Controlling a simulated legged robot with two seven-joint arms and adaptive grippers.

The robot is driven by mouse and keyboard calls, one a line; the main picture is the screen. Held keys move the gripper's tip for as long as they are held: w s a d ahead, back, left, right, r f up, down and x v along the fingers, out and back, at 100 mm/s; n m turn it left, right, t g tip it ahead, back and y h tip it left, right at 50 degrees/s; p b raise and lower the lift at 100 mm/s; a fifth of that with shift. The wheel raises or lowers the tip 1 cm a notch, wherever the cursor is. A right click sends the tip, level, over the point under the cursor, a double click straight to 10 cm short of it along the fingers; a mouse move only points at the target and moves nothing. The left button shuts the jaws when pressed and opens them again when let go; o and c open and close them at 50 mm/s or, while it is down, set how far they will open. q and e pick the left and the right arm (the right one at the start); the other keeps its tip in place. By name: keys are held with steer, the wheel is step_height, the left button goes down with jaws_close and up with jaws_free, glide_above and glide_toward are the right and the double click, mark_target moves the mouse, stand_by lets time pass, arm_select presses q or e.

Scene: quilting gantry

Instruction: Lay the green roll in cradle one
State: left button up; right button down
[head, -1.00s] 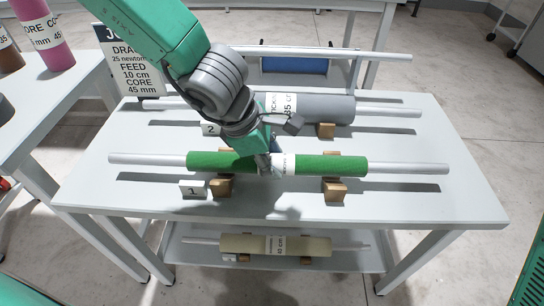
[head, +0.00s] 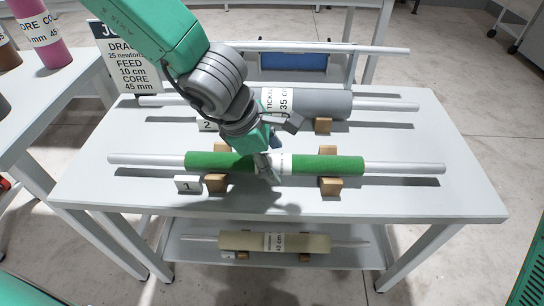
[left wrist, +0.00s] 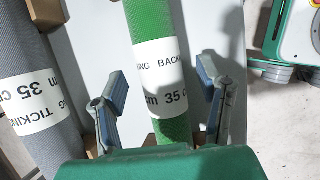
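The green roll (head: 330,164) lies lengthwise across the wooden blocks of cradle one (head: 330,187), beside the number 1 card (head: 188,185). Its pale core (head: 410,168) sticks out at both ends, and it looks seated in the blocks. My left gripper (head: 270,168) is over the roll's middle, pointing down. In the left wrist view, its fingers (left wrist: 162,108) stand open on either side of the green roll (left wrist: 152,22) at its white label (left wrist: 160,75), with a gap visible on both sides. My right gripper is not in view.
Behind lies a grey ticking roll (head: 330,104) in cradle two, close to my left arm. A cream roll (head: 300,242) lies on the lower shelf. A sign (head: 134,70) stands at the back left. The front right of the tabletop (head: 440,205) is clear.

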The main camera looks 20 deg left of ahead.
arm_select(q)
steer(key=shift+a+r, duration=0.3)
steer(key=shift+a, duration=0.05)
steer(key=v, duration=1.1)
steer(key=shift+d+r, duration=0.1)
steer(key=shift+d, duration=0.05)
steer(key=shift+s, duration=0.15)
